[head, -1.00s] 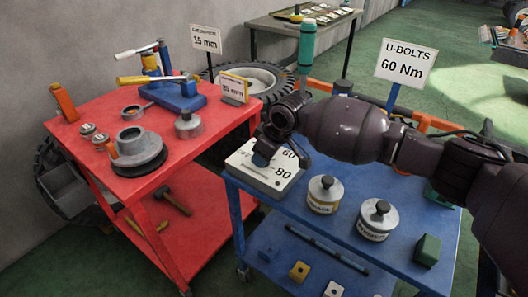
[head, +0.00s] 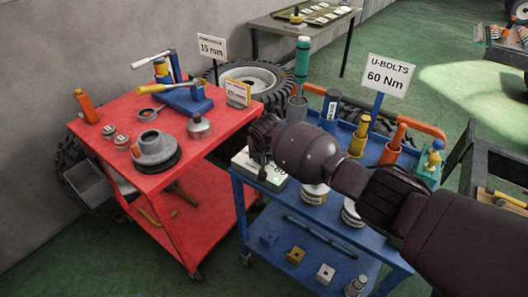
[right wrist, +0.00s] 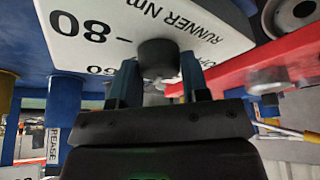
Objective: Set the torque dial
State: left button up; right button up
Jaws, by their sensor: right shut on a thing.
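The torque dial box (head: 276,184) is a white-topped block on the left end of the blue cart, largely hidden by my right arm. In the right wrist view its white face (right wrist: 75,38) shows "RUNNER Nm", "80" and part of "60". A dark round knob (right wrist: 158,52) stands on that face. My right gripper (right wrist: 160,75) has a finger on each side of the knob and is shut on it. In the head view the right gripper (head: 259,142) is over the box. The sign (head: 388,75) reads "U-BOLTS 60 Nm". My left gripper is out of view.
On the blue cart (head: 240,200), canisters (head: 314,194) and upright tools (head: 359,135) stand close to my arm.

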jog(key=m+h, duration=0.1)
jog(key=m, duration=0.1)
jog(key=shift+s+a+m+p, duration=0.1)
jog(key=shift+m+p, duration=0.25)
jog(key=shift+m, duration=0.05)
jog(key=m+h, duration=0.1)
jog(key=m, duration=0.1)
jog(key=shift+f+m, duration=0.1)
jog(key=shift+m, duration=0.2)
jog(key=shift+m+g+h+b, duration=0.3)
jog(key=shift+m, duration=0.5)
jog(key=shift+m+h+b, duration=0.3)
jog(key=shift+m+b, duration=0.05)
jog(key=shift+m, duration=0.75)
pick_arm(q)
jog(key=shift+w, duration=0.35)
pick_arm(e)
jog(key=shift+g, duration=0.3)
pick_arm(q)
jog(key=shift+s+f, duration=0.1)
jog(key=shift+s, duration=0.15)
pick_arm(e)
jog(key=shift+m, duration=0.4)
jog(key=o, duration=0.9)
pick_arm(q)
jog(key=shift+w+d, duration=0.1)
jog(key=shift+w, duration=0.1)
